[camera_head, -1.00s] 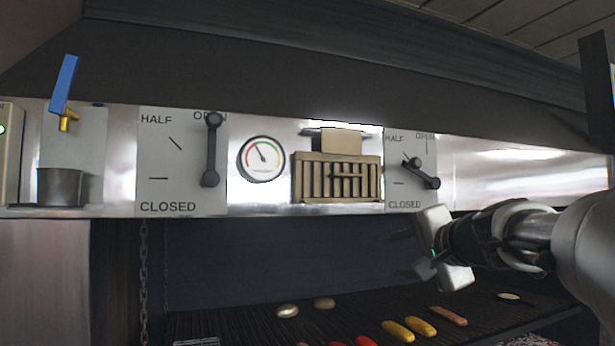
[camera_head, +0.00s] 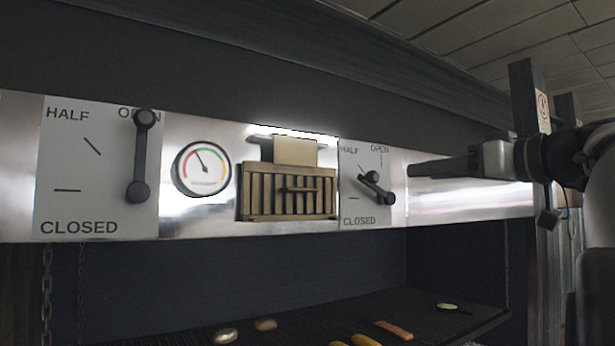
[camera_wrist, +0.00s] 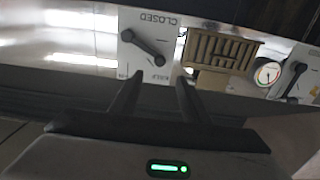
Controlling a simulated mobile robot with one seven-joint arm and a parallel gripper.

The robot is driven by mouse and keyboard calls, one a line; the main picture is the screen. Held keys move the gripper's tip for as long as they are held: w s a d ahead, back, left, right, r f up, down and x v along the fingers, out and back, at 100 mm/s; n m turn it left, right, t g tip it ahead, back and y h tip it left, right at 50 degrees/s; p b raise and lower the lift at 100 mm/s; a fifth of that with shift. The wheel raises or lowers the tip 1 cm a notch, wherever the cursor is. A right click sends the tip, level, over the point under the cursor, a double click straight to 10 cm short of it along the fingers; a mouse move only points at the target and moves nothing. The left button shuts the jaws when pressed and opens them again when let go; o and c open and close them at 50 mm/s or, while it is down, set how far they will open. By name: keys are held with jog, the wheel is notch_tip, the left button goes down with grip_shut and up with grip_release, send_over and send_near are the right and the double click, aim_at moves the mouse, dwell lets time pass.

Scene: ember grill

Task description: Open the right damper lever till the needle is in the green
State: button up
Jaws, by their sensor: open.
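The right damper lever (camera_head: 377,188) is a dark bar with a round knob on its panel, right of the vent. It slants up-left from its lower-right end, roughly toward the HALF mark. In the upside-down wrist view the lever (camera_wrist: 143,47) lies just beyond the fingertips. My gripper (camera_head: 412,168) is to the right of the lever at about its height, apart from it. In the wrist view my gripper (camera_wrist: 159,79) is open and empty. The round gauge (camera_head: 202,169) has its needle pointing up and slightly left; the colour under its tip is too small to tell.
The left damper lever (camera_head: 141,155) stands upright at OPEN. A brass-coloured slotted vent (camera_head: 288,191) sits between the gauge and right panel. A hood (camera_head: 230,70) overhangs above. Below is a dark grill (camera_head: 300,315) with food; a chain (camera_head: 47,290) hangs at left.

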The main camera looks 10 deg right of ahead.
aim_at(377, 178)
jog(key=p+x, duration=0.2)
jog(key=x, duration=1)
jog(key=shift+w+a, duration=0.1)
jog(key=shift+w, duration=0.25)
grip_shut()
